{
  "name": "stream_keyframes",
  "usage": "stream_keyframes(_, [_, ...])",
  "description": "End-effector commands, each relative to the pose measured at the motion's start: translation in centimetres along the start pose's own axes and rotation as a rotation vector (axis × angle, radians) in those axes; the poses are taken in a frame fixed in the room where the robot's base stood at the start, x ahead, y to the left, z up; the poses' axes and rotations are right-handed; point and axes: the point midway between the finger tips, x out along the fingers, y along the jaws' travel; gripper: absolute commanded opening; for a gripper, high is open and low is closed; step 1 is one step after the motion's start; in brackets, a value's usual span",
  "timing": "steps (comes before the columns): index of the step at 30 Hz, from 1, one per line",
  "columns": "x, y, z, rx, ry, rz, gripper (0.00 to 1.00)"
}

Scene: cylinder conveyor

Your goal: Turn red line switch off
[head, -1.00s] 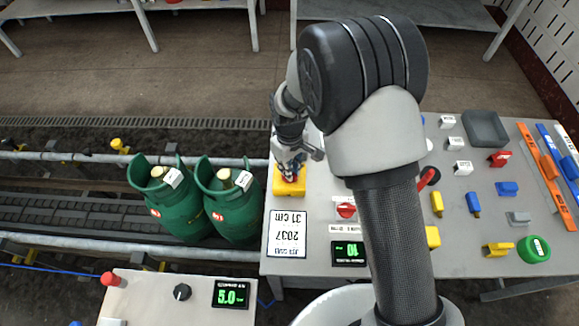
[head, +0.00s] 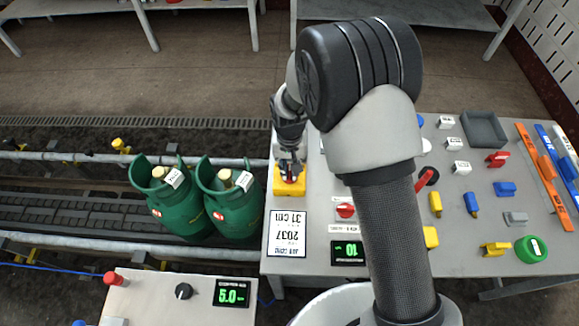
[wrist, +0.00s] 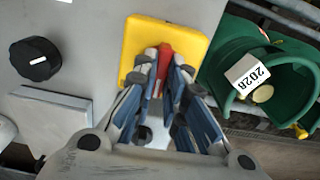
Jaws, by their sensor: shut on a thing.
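The red line switch (wrist: 164,62) is a red lever on a yellow base (wrist: 136,38). In the head view the yellow base (head: 289,186) sits at the left edge of the table, beside the green cylinders. My gripper (wrist: 163,76) is over the base with its fingers on either side of the red lever, shut on it. In the head view my gripper (head: 289,172) comes down on the switch from above and hides most of the lever.
Two green cylinders (head: 231,213) stand on the conveyor (head: 80,201) left of the table. In the wrist view a black knob (wrist: 36,58) is left of the switch. A sign (head: 287,233) and a green-lit display (head: 347,252) lie nearer. Several coloured parts cover the table's right side.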

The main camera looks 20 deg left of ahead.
Motion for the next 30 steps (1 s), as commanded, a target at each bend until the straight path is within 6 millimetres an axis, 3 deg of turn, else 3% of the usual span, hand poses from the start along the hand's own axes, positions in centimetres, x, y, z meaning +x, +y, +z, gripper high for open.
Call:
stream_keyframes(18, [-0.02,-0.01,-0.02,0.563,0.0,0.0,0.0])
stream_keyframes(30, [0.0,-0.01,-0.02,0.775,0.0,0.0,0.0])
